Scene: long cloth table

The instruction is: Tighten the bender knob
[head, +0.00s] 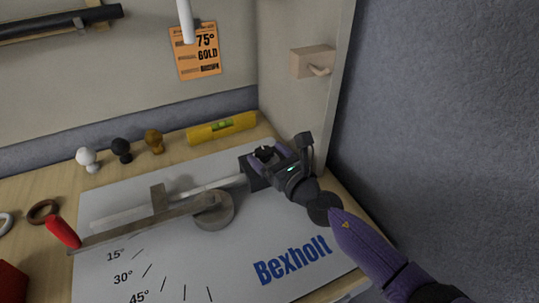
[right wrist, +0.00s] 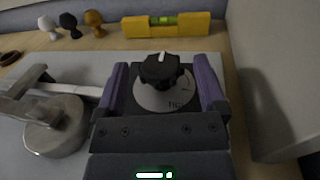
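The bender knob (right wrist: 162,70) is black, with a white pointer mark on top that points away from me. It sits on a pale round dial (right wrist: 160,98) with partly hidden lettering starting "TIG". My right gripper (right wrist: 163,85) is open, its purple fingers on either side of the knob with a visible gap on each side. In the head view the right gripper (head: 268,158) reaches over the far right part of the bender plate (head: 230,250), and the knob (head: 264,153) shows only partly between its fingers. My left gripper is not in view.
The bender's lever (head: 140,222) with a red grip (head: 63,232) extends left from a round metal former (head: 212,212). A yellow level (head: 221,128) and white, black and brown ball knobs stand behind. A side panel with a wooden block (head: 313,61) rises close on the right.

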